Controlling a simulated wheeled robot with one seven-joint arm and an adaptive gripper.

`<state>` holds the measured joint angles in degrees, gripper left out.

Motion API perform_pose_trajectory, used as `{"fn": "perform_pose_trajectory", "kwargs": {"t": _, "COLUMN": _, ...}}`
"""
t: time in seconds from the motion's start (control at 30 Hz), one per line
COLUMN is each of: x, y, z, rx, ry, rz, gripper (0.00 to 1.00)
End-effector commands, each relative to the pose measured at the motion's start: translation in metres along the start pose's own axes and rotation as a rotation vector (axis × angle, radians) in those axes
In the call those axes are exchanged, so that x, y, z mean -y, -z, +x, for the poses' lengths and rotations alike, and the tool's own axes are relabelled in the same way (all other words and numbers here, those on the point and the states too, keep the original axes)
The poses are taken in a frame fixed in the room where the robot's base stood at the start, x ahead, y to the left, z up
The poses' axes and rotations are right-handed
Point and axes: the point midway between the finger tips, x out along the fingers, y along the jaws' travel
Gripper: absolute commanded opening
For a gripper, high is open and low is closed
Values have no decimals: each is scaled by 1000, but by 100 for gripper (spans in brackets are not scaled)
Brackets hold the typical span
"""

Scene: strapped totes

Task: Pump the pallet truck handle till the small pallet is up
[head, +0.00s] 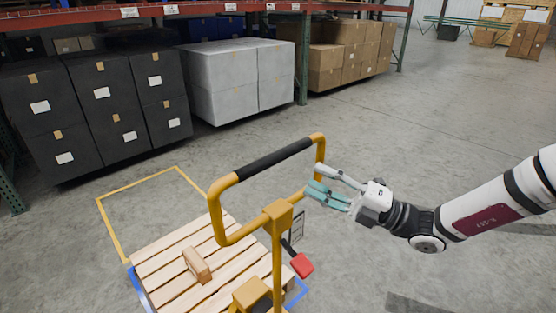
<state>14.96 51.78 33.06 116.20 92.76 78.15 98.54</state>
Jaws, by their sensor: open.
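The pallet truck handle (228,180) is a yellow loop with a black grip (274,160) along its top bar, standing upright on a yellow post. A red-ended lever (302,265) juts out low on the right of the post. The small wooden pallet (160,255) lies behind and left of the post, with a small wooden block (196,264) on it. Its height off the floor is hard to tell. My gripper (314,184) is open at the right side of the loop, below the black grip. Whether a finger touches the bar is unclear.
A yellow floor outline (112,224) and blue tape (139,288) mark the floor around the pallet. Black boxes (101,98), grey boxes (236,80) and brown cartons (345,62) stand by the racking at the back. The floor at the right is mostly clear.

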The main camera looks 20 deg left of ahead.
Motion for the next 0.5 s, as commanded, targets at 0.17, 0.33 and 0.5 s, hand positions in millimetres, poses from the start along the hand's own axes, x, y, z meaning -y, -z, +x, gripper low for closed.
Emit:
{"fn": "perform_pose_trajectory", "kwargs": {"t": 0.17, "x": -1, "y": 2, "z": 38, "rx": -5, "ry": -1, "rz": -1, "gripper": 42}}
{"fn": "perform_pose_trajectory", "kwargs": {"t": 0.33, "x": -1, "y": 2, "z": 69, "rx": -4, "ry": 0, "rz": -3, "gripper": 42}}
{"fn": "perform_pose_trajectory", "kwargs": {"t": 0.5, "x": -1, "y": 1, "z": 91, "rx": -3, "ry": 1, "rz": -3, "gripper": 42}}
